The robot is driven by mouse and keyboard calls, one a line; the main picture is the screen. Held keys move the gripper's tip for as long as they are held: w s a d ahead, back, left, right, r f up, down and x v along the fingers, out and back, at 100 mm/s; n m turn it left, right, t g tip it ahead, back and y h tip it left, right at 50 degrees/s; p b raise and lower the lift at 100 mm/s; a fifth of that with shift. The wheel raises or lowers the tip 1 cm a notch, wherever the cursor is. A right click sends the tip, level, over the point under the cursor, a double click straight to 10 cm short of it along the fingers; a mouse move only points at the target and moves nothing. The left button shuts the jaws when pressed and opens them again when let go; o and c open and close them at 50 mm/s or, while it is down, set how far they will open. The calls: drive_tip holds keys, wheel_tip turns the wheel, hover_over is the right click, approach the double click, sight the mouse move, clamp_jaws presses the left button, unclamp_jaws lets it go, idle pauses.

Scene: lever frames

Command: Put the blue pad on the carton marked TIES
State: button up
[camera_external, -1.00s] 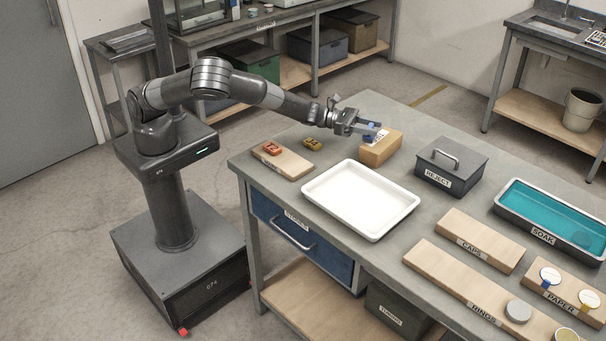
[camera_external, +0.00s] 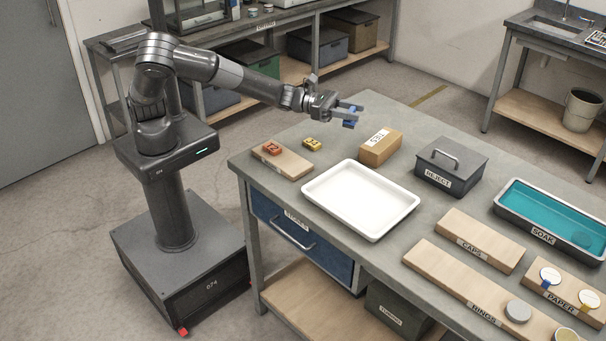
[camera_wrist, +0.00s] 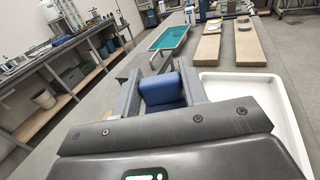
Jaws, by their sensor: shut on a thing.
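In the wrist view the blue pad (camera_wrist: 166,87) sits between the two grey fingers. The carton marked TIES (camera_external: 378,151) is a small tan box with a white label on its top. It stands on the table, to the right of and below the held pad in the outside view. The pad is apart from it, and nothing lies on the carton. I cannot make out the carton in the wrist view.
A white tray (camera_external: 361,200) lies in front of the carton. The grey REJECT box (camera_external: 470,165) stands to its right. A board (camera_external: 283,164) with a red piece (camera_external: 271,148) is at the left, a yellow piece (camera_external: 312,143) beside it. The teal SOAK basin (camera_external: 547,212) is far right.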

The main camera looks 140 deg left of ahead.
drive_tip(key=shift+w+d+r, duration=0.2)
drive_tip(key=shift+w, duration=0.15)
drive_tip(key=w, duration=0.2)
hover_over(376, 143)
wheel_tip(376, 143, down, 7)
drive_tip(key=shift+d+r, duration=0.15)
drive_tip(key=shift+f, duration=2.05)
drive_tip(key=shift+f, duration=0.15)
drive_tip(key=o, duration=1.1)
drive_tip(key=shift+c, duration=0.2)
